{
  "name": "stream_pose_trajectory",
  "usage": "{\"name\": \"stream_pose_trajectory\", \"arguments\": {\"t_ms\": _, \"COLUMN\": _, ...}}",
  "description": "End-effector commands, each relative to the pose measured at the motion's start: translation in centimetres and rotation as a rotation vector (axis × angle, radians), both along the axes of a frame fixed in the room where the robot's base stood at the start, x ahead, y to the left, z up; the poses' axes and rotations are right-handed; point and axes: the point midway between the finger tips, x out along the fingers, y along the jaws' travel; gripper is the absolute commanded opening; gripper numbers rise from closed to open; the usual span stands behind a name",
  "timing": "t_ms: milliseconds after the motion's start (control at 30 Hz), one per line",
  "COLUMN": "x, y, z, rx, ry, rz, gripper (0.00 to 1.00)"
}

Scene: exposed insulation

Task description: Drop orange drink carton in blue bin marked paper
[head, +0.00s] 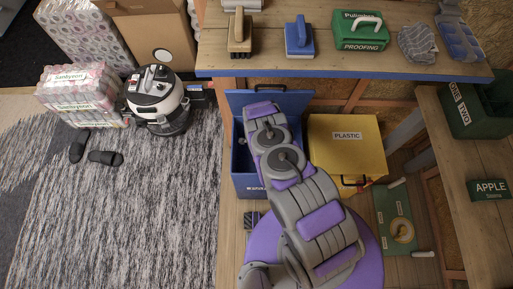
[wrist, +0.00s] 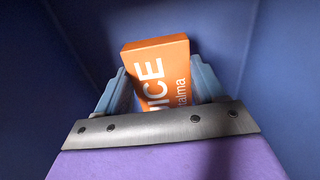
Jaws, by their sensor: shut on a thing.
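The orange drink carton (wrist: 172,62) shows in the wrist view with white lettering, reading "ICE" in part. My gripper (wrist: 160,82) is shut on it, with one pale blue finger on each side. Blue walls surround the carton and gripper in the wrist view. In the head view, the blue bin (head: 246,182) stands open under the workbench, its lid raised at the back. Its front label is partly covered by my arm. My arm reaches down into the bin, and the carton and fingertips are hidden there.
A yellow bin marked plastic (head: 345,152) stands shut just right of the blue bin. The workbench (head: 350,68) overhangs behind, holding brushes and a green box (head: 361,31). A vacuum cleaner (head: 157,98) stands to the left. The rug (head: 150,200) is mostly clear except for dark slippers (head: 104,157).

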Motion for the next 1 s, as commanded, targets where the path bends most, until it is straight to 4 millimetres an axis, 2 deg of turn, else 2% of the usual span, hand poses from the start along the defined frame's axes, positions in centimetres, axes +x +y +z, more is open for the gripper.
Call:
{"name": "stream_pose_trajectory", "arguments": {"t_ms": 400, "x": -0.6, "y": -0.25, "z": -0.59, "rx": -0.001, "ry": -0.001, "rz": 0.002, "gripper": 0.4}}
{"name": "stream_pose_trajectory", "arguments": {"t_ms": 433, "x": -0.59, "y": -0.29, "z": -0.58, "rx": 0.0, "ry": -0.001, "rz": 0.001, "gripper": 0.7}}
{"name": "stream_pose_trajectory", "arguments": {"t_ms": 500, "x": -0.57, "y": -0.33, "z": -0.57, "rx": 0.0, "ry": -0.001, "rz": 0.001, "gripper": 0.77}}
{"name": "stream_pose_trajectory", "arguments": {"t_ms": 733, "x": -0.58, "y": -0.18, "z": -0.61, "rx": -0.003, "ry": -0.001, "rz": 0.003, "gripper": 0.99}}
{"name": "stream_pose_trajectory", "arguments": {"t_ms": 1000, "x": -0.58, "y": -0.16, "z": -0.55, "rx": -0.004, "ry": -0.001, "rz": 0.003, "gripper": 0.99}}
